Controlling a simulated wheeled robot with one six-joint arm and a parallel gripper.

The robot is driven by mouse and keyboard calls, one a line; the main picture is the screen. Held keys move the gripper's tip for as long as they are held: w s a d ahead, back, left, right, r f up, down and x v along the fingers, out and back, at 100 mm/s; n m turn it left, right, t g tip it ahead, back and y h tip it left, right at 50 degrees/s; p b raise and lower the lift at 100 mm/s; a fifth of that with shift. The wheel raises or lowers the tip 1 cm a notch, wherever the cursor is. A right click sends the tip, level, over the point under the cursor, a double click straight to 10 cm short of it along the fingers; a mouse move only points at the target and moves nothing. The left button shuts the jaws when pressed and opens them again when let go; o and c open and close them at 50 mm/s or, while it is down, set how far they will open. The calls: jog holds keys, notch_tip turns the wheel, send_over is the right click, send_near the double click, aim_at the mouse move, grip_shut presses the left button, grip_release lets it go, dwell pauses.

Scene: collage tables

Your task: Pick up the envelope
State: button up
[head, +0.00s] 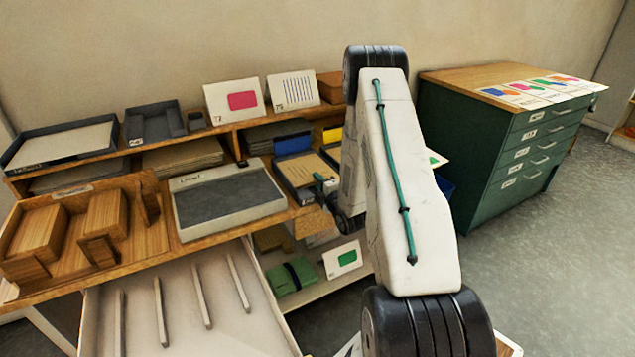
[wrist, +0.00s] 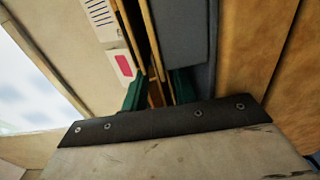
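I cannot pick out an envelope with certainty. A tan flat piece (head: 303,168) lies in a dark tray with a blue divider on the desk, and it may be paper. My gripper (head: 322,184) is beside this tray at the desk's right end, partly hidden by my arm. In the wrist view, the green fingers of my gripper (wrist: 157,90) stand apart, with brown edges showing in the gap. I see nothing clearly held between them.
A grey-topped box (head: 228,200) and wooden blocks (head: 105,215) stand left of my gripper. Upright cards (head: 234,100) stand on the upper shelf. An open drawer (head: 180,300) juts out in front. A green cabinet (head: 500,150) is at right, with clear floor beside it.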

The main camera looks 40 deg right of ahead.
grip_shut()
jog(key=shift+r, duration=1.3)
jog(key=s+a+r, duration=0.1)
jog(key=s+r, duration=0.1)
jog(key=s, duration=0.4)
jog(key=s+a+r, duration=0.2)
jog(key=s+r, duration=0.1)
jog(key=s, duration=0.4)
jog(key=shift+s+a, duration=0.25)
jog(key=shift+s, duration=0.05)
